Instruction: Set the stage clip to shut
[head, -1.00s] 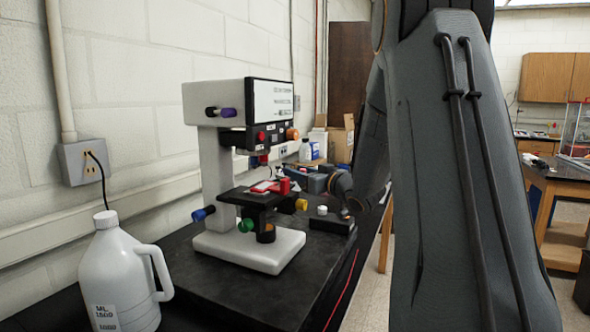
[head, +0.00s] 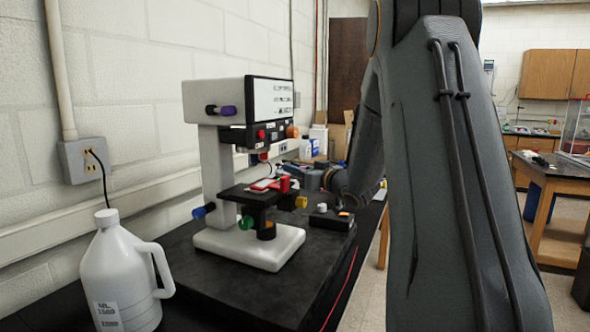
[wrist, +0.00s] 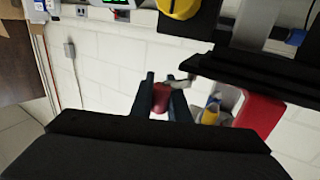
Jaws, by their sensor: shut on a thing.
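The microscope (head: 216,170) stands on the dark bench with its black stage (head: 250,197) at mid-height. A red block (head: 284,184) shows at the stage's right end, and a red-and-white piece (head: 263,185) lies on top. In the wrist view, my gripper (wrist: 164,88) has its two dark fingers shut on a small red knob (wrist: 160,98). A pale metal strip (wrist: 180,81) by the knob, seemingly the stage clip, reaches toward the black stage edge (wrist: 250,82). In the head view the fingertips are hard to make out, and the clip's angle cannot be told.
A yellow knob (head: 301,202) sticks out below the stage. A small black box with a white knob (head: 322,208) sits right of the microscope base. A white jug (head: 122,275) stands at front left. Bottles and boxes (head: 309,150) crowd the bench behind.

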